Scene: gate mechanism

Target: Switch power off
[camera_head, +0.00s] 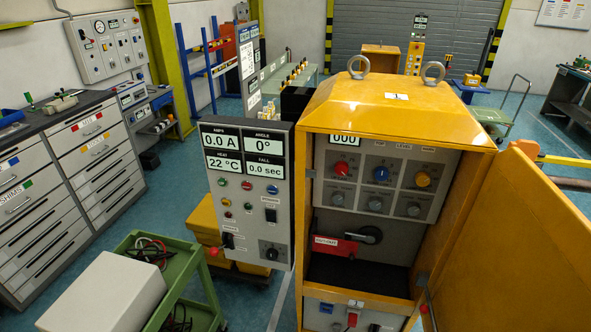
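A yellow cabinet (398,110) stands open at centre right, its door (515,250) swung to the right. Inside, an upper panel carries red (341,168), blue (381,174) and yellow (423,179) knobs above several grey ones. Below it, a red lockout tag (334,246) sits beside a black rotary handle (370,235). A grey control panel (247,190) on the cabinet's left reads 0.0 A, 0°, 22 °C and 0.0 sec. It has coloured buttons, a black switch (271,215), a red-tipped lever (215,251) and a dark knob (271,254). Switch positions are too small to tell. Neither gripper shows.
A green cart (196,270) with a white box (108,293) stands at front left. Grey drawer cabinets (50,190) line the left wall. A lower socket panel (350,316) is at the cabinet's bottom. Blue floor shows between the drawers and the cart.

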